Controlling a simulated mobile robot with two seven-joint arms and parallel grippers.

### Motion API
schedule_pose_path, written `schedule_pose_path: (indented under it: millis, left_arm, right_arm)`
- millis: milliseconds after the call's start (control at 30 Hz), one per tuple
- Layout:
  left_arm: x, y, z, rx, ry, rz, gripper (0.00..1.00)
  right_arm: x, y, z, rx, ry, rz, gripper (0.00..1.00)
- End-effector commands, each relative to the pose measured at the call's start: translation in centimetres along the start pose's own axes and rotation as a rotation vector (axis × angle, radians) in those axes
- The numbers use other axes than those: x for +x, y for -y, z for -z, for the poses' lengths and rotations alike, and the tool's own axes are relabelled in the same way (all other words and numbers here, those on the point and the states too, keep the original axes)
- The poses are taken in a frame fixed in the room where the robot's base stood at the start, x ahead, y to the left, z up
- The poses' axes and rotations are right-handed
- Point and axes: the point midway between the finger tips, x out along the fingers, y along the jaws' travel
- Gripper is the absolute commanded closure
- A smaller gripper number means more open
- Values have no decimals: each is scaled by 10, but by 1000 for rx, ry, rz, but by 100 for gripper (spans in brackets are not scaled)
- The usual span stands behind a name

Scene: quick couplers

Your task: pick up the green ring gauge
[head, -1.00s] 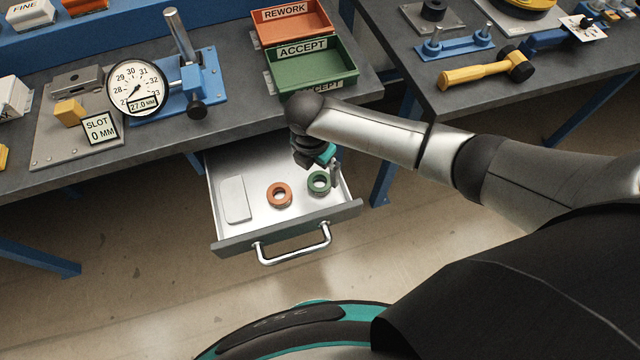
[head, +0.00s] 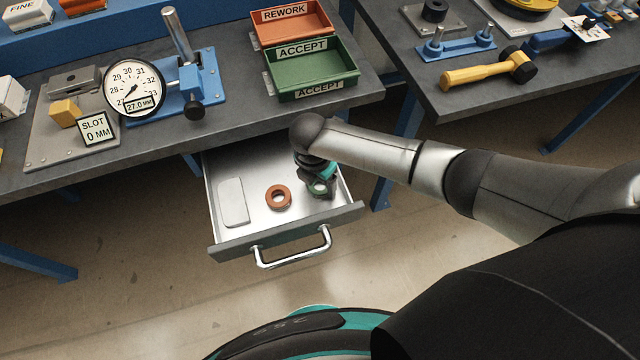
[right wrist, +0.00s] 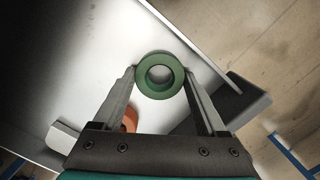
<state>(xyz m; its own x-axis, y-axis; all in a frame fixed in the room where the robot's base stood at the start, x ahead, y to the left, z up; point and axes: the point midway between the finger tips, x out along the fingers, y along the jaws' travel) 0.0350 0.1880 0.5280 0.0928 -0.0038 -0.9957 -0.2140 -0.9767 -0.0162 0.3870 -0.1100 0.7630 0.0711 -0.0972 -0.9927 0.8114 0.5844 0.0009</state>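The green ring gauge (right wrist: 160,93) lies flat in the open drawer (head: 285,232). In the head view it is mostly covered by my right gripper (head: 320,188), which points down over it. In the right wrist view the two fingertips are at opposite sides of the ring, very close to its outer edge. The gripper looks open; I see no clear sign that the fingers press on the ring. My left gripper is not in view.
An orange ring (head: 278,197) lies left of the green one, partly behind a finger in the wrist view. A pale flat block (head: 233,202) lies further left. The drawer front with its handle (head: 292,254) is close by. Accept and rework bins (head: 315,75) stand on the bench above.

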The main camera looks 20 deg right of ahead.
Motion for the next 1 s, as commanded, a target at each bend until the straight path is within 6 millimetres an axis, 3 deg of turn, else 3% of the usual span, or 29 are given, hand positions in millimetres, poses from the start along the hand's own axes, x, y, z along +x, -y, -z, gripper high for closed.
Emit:
schedule_pose_path:
  millis: [67,600,1000]
  left_arm:
    - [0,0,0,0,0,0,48]
    - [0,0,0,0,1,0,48]
    - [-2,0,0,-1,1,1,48]
  right_arm:
    - [0,0,0,0,0,2,37]
    - [0,1,0,1,1,3,98]
    - [-5,0,-1,1,1,0,100]
